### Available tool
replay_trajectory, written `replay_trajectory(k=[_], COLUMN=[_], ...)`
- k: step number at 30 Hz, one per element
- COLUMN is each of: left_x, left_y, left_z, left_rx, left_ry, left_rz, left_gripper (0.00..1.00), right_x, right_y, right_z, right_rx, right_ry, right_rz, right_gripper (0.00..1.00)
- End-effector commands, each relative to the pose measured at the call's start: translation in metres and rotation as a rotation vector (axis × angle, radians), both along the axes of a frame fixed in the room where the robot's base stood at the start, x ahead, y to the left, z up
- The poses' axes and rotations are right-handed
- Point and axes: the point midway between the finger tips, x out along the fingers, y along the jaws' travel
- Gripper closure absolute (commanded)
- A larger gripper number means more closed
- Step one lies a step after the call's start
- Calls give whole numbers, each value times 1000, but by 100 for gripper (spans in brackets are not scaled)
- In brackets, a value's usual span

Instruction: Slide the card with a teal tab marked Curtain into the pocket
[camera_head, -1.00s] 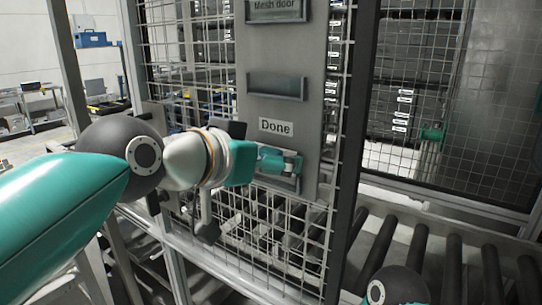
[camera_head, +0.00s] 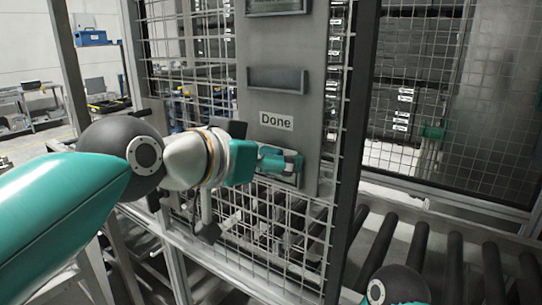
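My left gripper (camera_head: 284,160) is in front of the grey panel on the mesh door, just below the Done label (camera_head: 276,121). Its fingers point right, at the lowest pocket (camera_head: 290,182), and cover much of it. I cannot tell whether the fingers are open or shut. No card with a teal tab marked Curtain can be made out; the gripper's own parts there are teal too. A middle pocket (camera_head: 277,80) above the label looks empty. My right gripper is out of view.
The top pocket (camera_head: 277,6) is cut off by the picture's upper edge. Wire mesh (camera_head: 185,60) and a dark post (camera_head: 357,150) flank the panel. A roller conveyor (camera_head: 420,255) lies at lower right. A blue toolbox (camera_head: 90,38) stands at far left.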

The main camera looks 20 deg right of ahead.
Motion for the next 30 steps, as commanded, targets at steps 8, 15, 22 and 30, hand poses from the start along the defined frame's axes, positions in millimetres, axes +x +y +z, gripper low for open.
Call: replay_trajectory(k=[8, 15, 22, 30], left_x=[0, 0, 0, -3], left_y=[0, 0, 0, 5], left_z=[0, 0, 0, 3], left_rx=[0, 0, 0, -2], left_ry=[0, 0, 0, -1], left_rz=[0, 0, 0, 0], left_gripper=[37, 6, 0, 0], right_x=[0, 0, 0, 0], right_y=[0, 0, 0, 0], right_z=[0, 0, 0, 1], right_rx=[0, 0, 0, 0], right_ry=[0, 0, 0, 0], right_rz=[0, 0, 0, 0], right_gripper=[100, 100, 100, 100])
